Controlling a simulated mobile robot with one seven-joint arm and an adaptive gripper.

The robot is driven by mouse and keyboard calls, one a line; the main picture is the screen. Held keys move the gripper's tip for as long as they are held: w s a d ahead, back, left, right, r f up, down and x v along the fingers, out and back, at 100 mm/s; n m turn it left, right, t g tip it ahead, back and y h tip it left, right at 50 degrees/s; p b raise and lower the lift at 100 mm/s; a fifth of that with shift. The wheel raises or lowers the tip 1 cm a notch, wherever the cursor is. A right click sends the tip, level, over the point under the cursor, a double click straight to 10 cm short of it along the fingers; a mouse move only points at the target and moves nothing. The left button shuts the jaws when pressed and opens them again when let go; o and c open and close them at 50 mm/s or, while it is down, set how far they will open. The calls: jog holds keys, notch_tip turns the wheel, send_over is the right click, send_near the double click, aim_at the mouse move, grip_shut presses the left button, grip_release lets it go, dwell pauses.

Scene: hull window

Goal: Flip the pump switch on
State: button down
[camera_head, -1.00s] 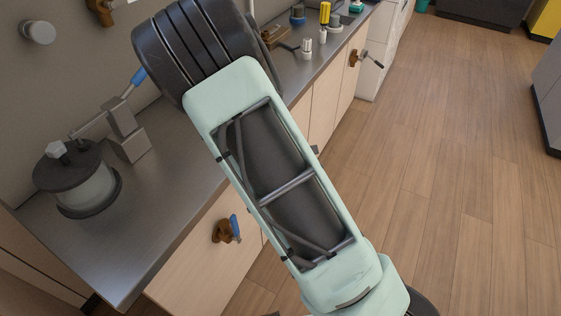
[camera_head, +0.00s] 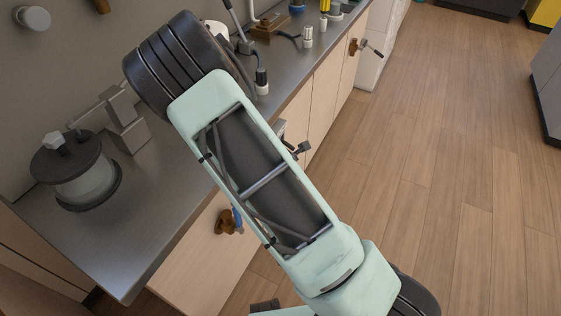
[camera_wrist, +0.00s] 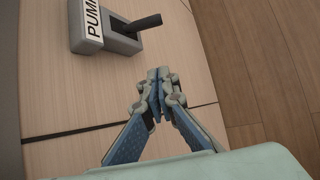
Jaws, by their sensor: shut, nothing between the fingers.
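The pump switch (camera_wrist: 105,32) shows at the top of the wrist view as a grey box with a white label reading "PUM", cut off by the frame. It is mounted on a light wood panel. Its dark lever (camera_wrist: 143,26) sticks out to the right. My gripper (camera_wrist: 158,76) is shut and empty, its tips below the lever in the picture and apart from it. In the head view my arm hides the gripper. A grey fitting with a dark end (camera_head: 300,148) on the cabinet front there looks like the switch, partly hidden.
A steel counter (camera_head: 75,243) runs along the wall, with a lidded pot (camera_head: 82,178) near its front end. A brown valve with a blue handle (camera_head: 228,222) and another brown valve (camera_head: 356,46) stick out from the cabinet fronts. The wooden floor (camera_head: 440,170) at right is clear.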

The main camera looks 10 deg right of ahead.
jog(key=w+d+f, duration=0.1)
jog(key=w+d, duration=0.2)
jog(key=w, duration=0.2)
jog(key=shift+w+f+b, duration=0.15)
jog(key=shift+f+b, duration=0.15)
jog(key=shift+r+g+h+p, duration=0.3)
jog(key=shift+g+h+p, duration=0.2)
dwell(0.6)
jog(key=shift+d+r, duration=0.1)
jog(key=shift+r, duration=0.6)
jog(key=shift+r+p, duration=0.6)
jog(key=shift+r, duration=0.25)
